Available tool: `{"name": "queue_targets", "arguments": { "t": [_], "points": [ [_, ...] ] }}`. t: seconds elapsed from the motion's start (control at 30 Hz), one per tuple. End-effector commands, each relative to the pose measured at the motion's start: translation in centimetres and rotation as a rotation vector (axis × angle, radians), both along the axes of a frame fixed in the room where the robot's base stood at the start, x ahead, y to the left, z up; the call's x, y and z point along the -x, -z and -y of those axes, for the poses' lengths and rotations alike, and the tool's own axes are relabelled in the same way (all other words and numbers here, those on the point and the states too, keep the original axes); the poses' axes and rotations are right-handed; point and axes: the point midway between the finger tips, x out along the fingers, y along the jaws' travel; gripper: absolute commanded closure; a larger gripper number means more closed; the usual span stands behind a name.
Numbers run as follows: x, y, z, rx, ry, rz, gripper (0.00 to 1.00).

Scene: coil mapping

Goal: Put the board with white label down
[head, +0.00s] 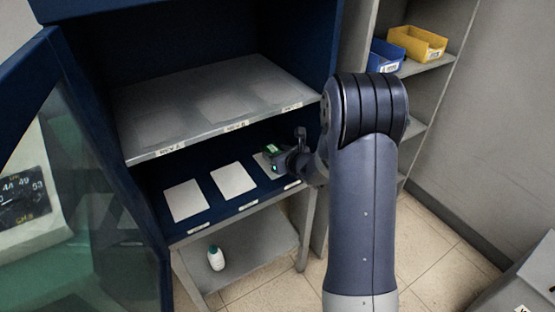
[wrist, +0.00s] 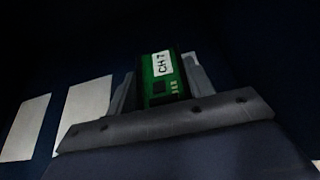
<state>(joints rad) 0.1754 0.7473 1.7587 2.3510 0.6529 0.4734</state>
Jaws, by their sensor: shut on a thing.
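The board with the white label (wrist: 162,82) is green, and its label reads "CH 7" in the wrist view. My gripper (wrist: 160,85) is shut on it, with one finger on each side. In the head view the green board (head: 274,149) shows small at my gripper (head: 277,155), over the right white pad (head: 262,162) on the cabinet's middle shelf. I cannot tell whether the board touches the pad.
Two bare white pads, the left (head: 185,200) and the middle (head: 232,179), lie on the same shelf. The upper shelf (head: 180,120) hangs close above. A white bottle (head: 216,258) stands on the bottom shelf. Blue (head: 386,56) and yellow (head: 418,43) bins sit on a rack at right.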

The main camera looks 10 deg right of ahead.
Motion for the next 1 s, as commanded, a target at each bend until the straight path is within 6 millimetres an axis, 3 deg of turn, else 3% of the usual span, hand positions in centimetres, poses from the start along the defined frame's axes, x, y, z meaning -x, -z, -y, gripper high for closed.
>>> {"name": "queue_targets", "arguments": {
  "t": [0.13, 0.67, 0.7, 0.93, 1.0],
  "points": [
    [0.0, 2.6, 0.0, -0.001, 0.0, -0.005, 0.72],
    [-0.3, 3.4, 0.2, 0.0, 0.0, -0.001, 0.72],
    [-0.3, 3.3, 0.2, 0.0, 0.0, -0.001, 0.46],
    [-0.3, 3.2, 0.2, 0.0, 0.0, -0.001, 0.28],
    [-0.3, 3.2, 0.2, 0.0, 0.0, -0.001, 0.28]
  ]
}}
